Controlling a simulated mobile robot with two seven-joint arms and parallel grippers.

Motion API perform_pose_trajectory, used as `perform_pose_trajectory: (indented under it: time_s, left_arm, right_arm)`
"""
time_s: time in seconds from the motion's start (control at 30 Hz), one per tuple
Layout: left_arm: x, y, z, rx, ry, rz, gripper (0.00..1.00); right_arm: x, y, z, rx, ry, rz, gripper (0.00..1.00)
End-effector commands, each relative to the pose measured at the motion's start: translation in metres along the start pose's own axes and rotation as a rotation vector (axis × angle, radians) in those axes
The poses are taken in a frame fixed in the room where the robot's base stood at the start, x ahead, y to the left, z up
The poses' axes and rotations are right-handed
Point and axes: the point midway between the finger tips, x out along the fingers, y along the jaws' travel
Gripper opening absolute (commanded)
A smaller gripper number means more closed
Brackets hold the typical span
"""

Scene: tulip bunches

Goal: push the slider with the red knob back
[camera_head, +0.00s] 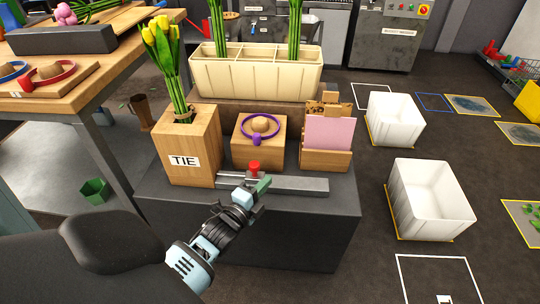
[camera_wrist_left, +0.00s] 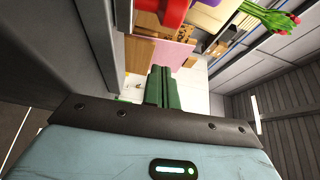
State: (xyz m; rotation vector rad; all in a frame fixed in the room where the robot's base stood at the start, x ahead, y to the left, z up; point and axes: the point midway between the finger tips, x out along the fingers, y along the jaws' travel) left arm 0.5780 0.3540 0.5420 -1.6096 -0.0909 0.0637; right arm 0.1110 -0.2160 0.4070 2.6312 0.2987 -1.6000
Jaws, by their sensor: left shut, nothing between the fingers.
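The slider's red knob (camera_head: 254,167) stands on a flat grey rail (camera_head: 300,184) along the front of a dark block-shaped stand (camera_head: 300,235). My left gripper (camera_head: 262,184) is at the rail, just in front and slightly right of the knob. Its green fingers are closed together with nothing between them. In the left wrist view the shut fingers (camera_wrist_left: 162,88) point forward, and the red knob (camera_wrist_left: 173,12) shows large at the top edge. Whether the fingers touch the knob I cannot tell. My right gripper is in neither view.
Behind the rail stand a wooden TIE box (camera_head: 190,150) with yellow tulips, a wooden block (camera_head: 259,152) with a purple ring, and a card holder (camera_head: 325,159) with pink cards. A cream planter (camera_head: 255,78) is behind. White bins (camera_head: 430,200) stand on the floor at right.

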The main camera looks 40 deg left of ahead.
Motion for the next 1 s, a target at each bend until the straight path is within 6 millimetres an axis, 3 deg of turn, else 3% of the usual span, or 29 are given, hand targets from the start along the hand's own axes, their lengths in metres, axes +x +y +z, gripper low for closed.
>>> perform_pose_trajectory:
  time_s: [0.2,0.4,0.9,1.0]
  left_arm:
    - [-0.04,-0.001,0.0,0.0,0.0,0.001,0.0]
    - [-0.059,-0.001,0.0,-0.001,0.0,0.0,0.0]
    - [-0.063,0.0,-0.001,-0.002,0.001,0.0,0.0]
    - [-0.072,0.008,-0.002,-0.031,0.002,0.029,0.0]
  right_arm:
    - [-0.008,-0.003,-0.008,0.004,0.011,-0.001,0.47]
    - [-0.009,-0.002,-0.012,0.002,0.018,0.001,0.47]
    - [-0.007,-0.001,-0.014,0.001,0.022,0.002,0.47]
    - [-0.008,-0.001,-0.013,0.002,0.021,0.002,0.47]
